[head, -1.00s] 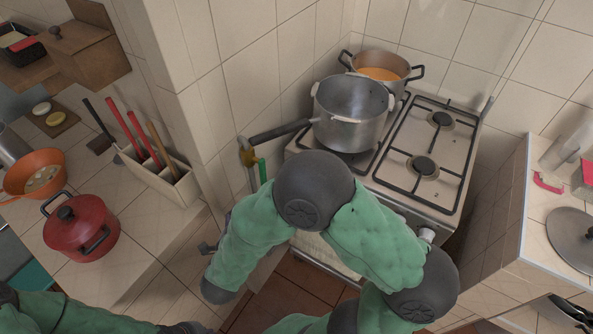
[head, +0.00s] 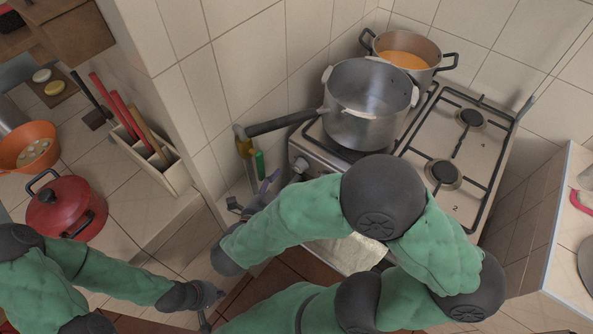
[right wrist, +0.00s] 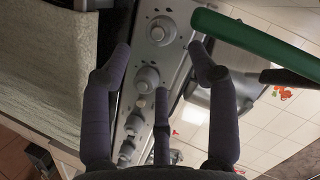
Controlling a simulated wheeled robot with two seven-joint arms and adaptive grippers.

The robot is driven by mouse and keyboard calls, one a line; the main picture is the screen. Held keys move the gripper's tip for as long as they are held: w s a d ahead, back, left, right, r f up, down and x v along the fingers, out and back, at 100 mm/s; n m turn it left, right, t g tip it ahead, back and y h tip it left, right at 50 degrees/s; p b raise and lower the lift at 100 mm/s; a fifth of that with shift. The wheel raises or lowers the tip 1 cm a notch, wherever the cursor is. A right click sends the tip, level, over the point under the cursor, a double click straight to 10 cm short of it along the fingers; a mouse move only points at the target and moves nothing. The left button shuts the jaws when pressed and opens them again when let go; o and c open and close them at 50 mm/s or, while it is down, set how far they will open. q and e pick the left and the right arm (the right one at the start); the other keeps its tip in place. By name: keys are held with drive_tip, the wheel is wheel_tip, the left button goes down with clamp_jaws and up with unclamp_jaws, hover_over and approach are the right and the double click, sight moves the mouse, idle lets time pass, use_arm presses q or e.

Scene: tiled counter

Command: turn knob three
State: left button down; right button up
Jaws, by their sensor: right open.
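The stove's front panel shows in the right wrist view as a grey strip with several round knobs. One knob (right wrist: 162,30) is at the top, one (right wrist: 147,78) in the middle and another (right wrist: 133,124) lower down. Which is knob three cannot be told. My right gripper (right wrist: 160,62) is open, its fingers spread on both sides of the knob row, with no clear contact. In the head view my right gripper (head: 254,194) is at the stove's left front corner, near one visible knob (head: 300,165). My left gripper (head: 210,303) is low and left, apart from the stove; its opening is unclear.
A large pot (head: 366,108) stands on the stove, its long handle reaching left. An orange-filled pot (head: 410,55) stands behind it. A green handle (right wrist: 255,40) crosses close to my right fingers. A red pot (head: 63,207) stands on the left counter.

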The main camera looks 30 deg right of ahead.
sight(297, 169)
drive_tip(key=b+x, duration=0.2)
drive_tip(key=x, duration=0.5)
drive_tip(key=shift+w+d+b, duration=0.1)
drive_tip(key=shift+d+b, duration=0.05)
drive_tip(key=shift+b, duration=0.2)
